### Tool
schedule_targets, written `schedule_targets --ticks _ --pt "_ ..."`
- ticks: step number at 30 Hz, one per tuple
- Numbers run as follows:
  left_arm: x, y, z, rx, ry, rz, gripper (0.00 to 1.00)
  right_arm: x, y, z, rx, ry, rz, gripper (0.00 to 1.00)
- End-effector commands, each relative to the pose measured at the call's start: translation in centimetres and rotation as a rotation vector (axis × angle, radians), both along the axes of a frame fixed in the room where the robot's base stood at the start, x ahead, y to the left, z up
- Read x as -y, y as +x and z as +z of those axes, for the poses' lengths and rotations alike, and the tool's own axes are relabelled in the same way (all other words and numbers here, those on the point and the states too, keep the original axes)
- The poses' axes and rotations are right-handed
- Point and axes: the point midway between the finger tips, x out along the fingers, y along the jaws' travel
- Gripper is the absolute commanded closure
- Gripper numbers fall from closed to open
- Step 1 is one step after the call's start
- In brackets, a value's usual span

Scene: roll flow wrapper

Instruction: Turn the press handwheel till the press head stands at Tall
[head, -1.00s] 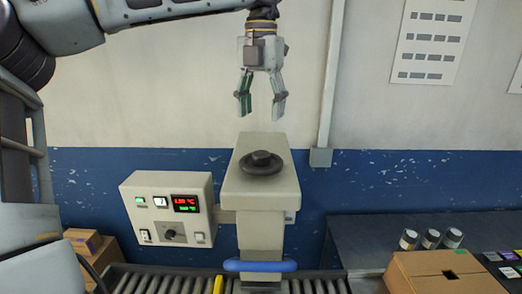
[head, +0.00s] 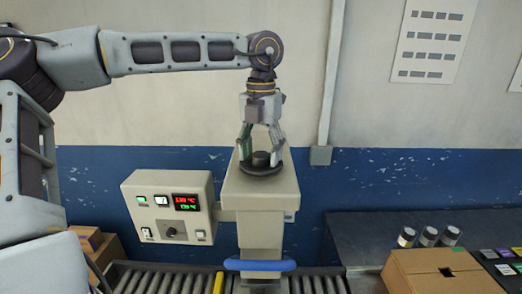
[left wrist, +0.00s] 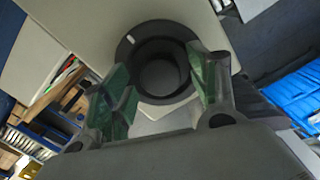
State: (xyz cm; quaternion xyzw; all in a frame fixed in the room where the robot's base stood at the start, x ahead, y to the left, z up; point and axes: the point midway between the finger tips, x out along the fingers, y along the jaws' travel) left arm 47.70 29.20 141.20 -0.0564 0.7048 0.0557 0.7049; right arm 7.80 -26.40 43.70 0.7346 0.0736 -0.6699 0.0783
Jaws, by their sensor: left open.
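The press handwheel (head: 261,164) is a dark round disc with a raised hub on top of the beige press head (head: 258,196). My left gripper (head: 261,157) points straight down over it, with its open fingers on either side of the hub. In the left wrist view the handwheel (left wrist: 160,77) lies between the two green-padded fingertips of the left gripper (left wrist: 165,85). A small pale mark shows on its rim. I cannot tell whether the fingers touch the hub. No Tall mark can be made out. My right gripper is not in view.
A control box (head: 168,207) with a lit display stands left of the press. A blue bar (head: 259,265) crosses the press front above the roller conveyor (head: 190,279). A cardboard box (head: 434,274) and several jars (head: 427,237) are at the right.

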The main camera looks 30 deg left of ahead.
Motion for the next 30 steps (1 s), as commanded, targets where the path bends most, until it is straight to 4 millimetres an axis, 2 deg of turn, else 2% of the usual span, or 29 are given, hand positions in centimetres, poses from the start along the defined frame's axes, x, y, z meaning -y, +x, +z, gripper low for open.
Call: schedule_targets --ticks 9,20,30 --pt "0.01 -0.02 -0.18 0.000 0.000 0.000 0.40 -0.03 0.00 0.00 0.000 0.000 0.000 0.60" --pt "0.00 -0.02 -0.16 0.000 0.001 0.000 0.85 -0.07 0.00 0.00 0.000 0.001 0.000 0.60" --pt "0.00 -0.03 -0.18 -0.001 0.001 -0.023 0.86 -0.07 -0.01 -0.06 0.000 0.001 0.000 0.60"
